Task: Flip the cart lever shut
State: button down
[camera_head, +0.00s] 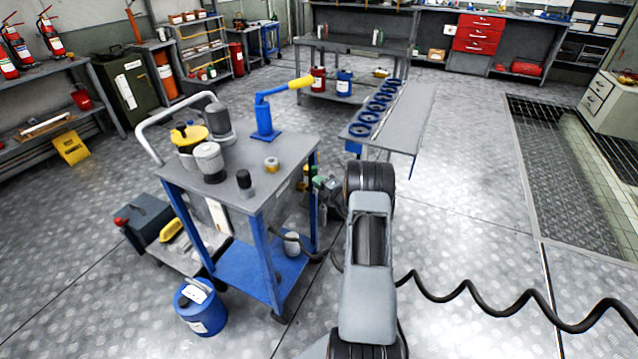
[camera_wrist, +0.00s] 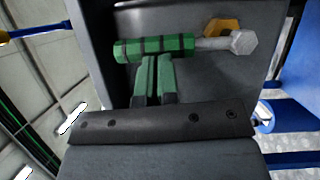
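In the wrist view, a lever with a green, dark-banded handle (camera_wrist: 155,48) lies nearly level across a grey panel. Its right end meets a grey hex-headed piece (camera_wrist: 243,41), with a brass-coloured part (camera_wrist: 222,27) behind. My gripper (camera_wrist: 155,60) has two green fingers side by side, close together, with their tips at the handle's lower edge. They do not appear to wrap around it; I cannot tell whether they touch. In the head view my gripper (camera_head: 326,186) is at the right side of the blue-framed cart (camera_head: 290,160), mostly hidden by my arm.
The cart top carries a blue hand pump (camera_head: 264,118) with a yellow handle, and several canisters. A grey table (camera_head: 408,115) with blue rings stands beyond my arm. A blue drum (camera_head: 202,308) stands by the cart. The floor to the right is open.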

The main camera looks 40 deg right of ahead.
jog(key=shift+a+r, duration=0.1)
jog(key=shift+a, duration=0.1)
jog(key=s+p, duration=0.2)
jog(key=s, duration=1.1)
jog(key=shift+a+f, duration=0.2)
jog(key=shift+a, duration=0.15)
